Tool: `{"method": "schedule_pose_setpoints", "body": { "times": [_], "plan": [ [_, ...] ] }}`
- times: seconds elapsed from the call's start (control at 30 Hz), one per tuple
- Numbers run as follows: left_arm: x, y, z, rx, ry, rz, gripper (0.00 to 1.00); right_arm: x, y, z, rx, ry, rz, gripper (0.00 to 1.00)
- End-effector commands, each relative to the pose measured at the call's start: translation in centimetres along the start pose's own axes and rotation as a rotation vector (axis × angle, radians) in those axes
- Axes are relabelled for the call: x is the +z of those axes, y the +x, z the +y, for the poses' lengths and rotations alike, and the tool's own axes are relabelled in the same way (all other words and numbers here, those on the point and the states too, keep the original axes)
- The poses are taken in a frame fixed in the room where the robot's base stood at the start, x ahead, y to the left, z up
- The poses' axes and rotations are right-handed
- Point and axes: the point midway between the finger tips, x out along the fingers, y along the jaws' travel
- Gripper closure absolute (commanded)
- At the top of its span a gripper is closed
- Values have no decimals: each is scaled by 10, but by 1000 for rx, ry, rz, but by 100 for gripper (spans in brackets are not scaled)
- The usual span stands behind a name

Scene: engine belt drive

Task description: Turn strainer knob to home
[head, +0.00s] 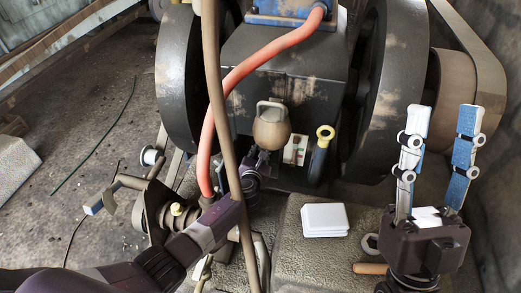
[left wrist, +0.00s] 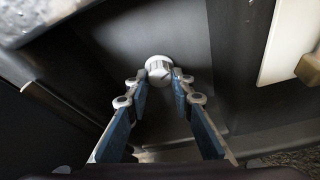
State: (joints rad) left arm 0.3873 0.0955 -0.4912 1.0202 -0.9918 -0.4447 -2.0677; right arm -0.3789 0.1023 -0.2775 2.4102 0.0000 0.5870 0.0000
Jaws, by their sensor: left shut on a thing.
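The strainer knob (left wrist: 159,68), a small pale round knob with a raised grip bar, sits on a dark flat surface in the left wrist view. My left gripper (left wrist: 161,80) has its two fingertips on either side of the knob, closed on it. In the head view, my left gripper (head: 262,164) reaches in low at the front of the engine, partly behind the brown hose. Its fingertips and the knob cannot be made out there. My right gripper (head: 443,112) is open and empty, fingers pointing up, at the right.
A red hose (head: 262,62) and a brown hose (head: 217,90) pass close to my left arm. A white box (head: 325,219) lies on the block in front. Large flywheels (head: 385,80) flank the engine.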

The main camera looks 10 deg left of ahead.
Motion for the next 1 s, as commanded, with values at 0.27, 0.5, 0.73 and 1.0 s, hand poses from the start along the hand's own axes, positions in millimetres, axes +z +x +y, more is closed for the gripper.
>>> {"method": "schedule_pose_setpoints", "body": {
  "times": [0.27,0.5,0.73,1.0],
  "plan": [
    [-1,0,0,-6,-19,1,100,9,0,1,1,-2,-40,60],
    [-1,0,0,-6,-19,0,100,9,0,1,1,-2,-40,60],
    [-1,0,0,-6,-18,0,61,9,0,1,1,-2,-40,60],
    [0,0,0,-7,-18,0,60,9,0,1,1,-3,-40,60]
  ]
}}
